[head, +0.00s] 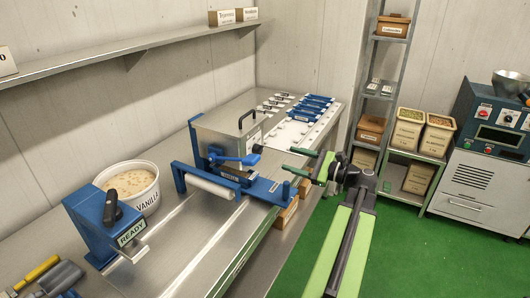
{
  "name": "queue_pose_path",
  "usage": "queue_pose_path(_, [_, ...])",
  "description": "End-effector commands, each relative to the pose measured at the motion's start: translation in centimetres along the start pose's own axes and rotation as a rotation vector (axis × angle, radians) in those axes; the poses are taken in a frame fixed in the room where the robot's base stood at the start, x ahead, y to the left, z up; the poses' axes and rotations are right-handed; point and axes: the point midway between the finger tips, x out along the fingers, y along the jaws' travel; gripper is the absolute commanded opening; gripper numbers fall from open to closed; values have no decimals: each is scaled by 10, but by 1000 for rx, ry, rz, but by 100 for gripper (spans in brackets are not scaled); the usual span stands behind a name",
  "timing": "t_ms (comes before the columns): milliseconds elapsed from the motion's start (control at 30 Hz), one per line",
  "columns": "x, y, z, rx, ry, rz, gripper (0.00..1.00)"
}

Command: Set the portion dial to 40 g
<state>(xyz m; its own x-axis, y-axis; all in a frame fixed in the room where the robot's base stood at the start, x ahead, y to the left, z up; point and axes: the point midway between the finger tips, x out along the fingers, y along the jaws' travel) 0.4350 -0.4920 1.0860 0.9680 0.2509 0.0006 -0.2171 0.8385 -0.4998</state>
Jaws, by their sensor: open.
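I cannot make out a portion dial or a 40 g mark for certain. A steel box machine (222,133) with blue parts stands mid-bench. It has a black handle on top and a blue lever (232,159) on its front, ending in a black knob (257,149). My gripper (288,160) is open and empty, just right of this machine, with its green fingers pointing left towards it. I see a gap between fingers and knob, but cannot judge the depth. A blue unit (98,222) at the front left has a black handle and a READY sign.
A white tub (129,182) marked VANILLA stands behind the blue unit. A white roller (208,187) lies before the steel box. Several blue pieces (309,108) lie at the bench's far end. A blue-and-white cabinet (484,142) with knobs stands far right. The green floor is clear.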

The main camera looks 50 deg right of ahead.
Motion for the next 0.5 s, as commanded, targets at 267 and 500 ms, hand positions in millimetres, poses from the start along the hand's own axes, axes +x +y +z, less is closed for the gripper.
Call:
queue_pose_path(267, [66,-3,-2,0,2,-3,55])
queue_pose_path(500, [102,-4,-2,0,4,-7,55])
